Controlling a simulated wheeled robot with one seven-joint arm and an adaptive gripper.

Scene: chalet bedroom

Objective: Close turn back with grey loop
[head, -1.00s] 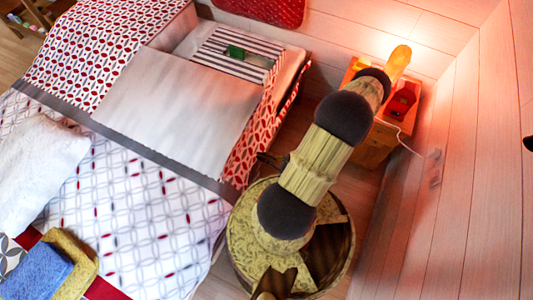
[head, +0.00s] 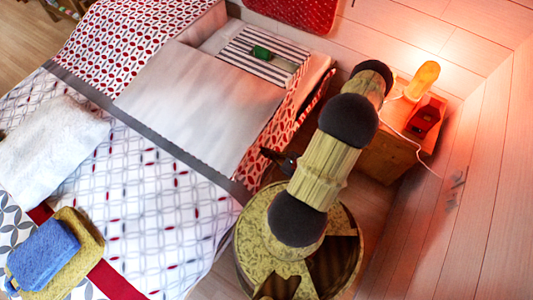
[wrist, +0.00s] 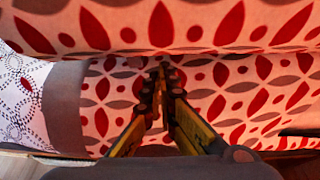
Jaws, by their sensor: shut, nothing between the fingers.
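The turned-back cover panel (head: 200,105) lies pale side up on the bed, with a grey band (head: 150,142) along its left edge. The red leaf-patterned side of the bed (head: 262,150) hangs beside it and fills most of the wrist view (wrist: 235,95). A grey strip (wrist: 68,105) shows at the left of the wrist view. I cannot make out a separate grey loop. My gripper (wrist: 161,72) is shut and empty, its tips close to the patterned cloth under an overhanging fold (wrist: 190,25). In the head view my gripper (head: 277,157) is small, beside the bed's right edge.
A striped cushion (head: 245,50) with a green object (head: 262,52) lies in the uncovered part. A wooden bedside table (head: 390,155) with a glowing lamp (head: 422,80) and red item stands right, against the wall.

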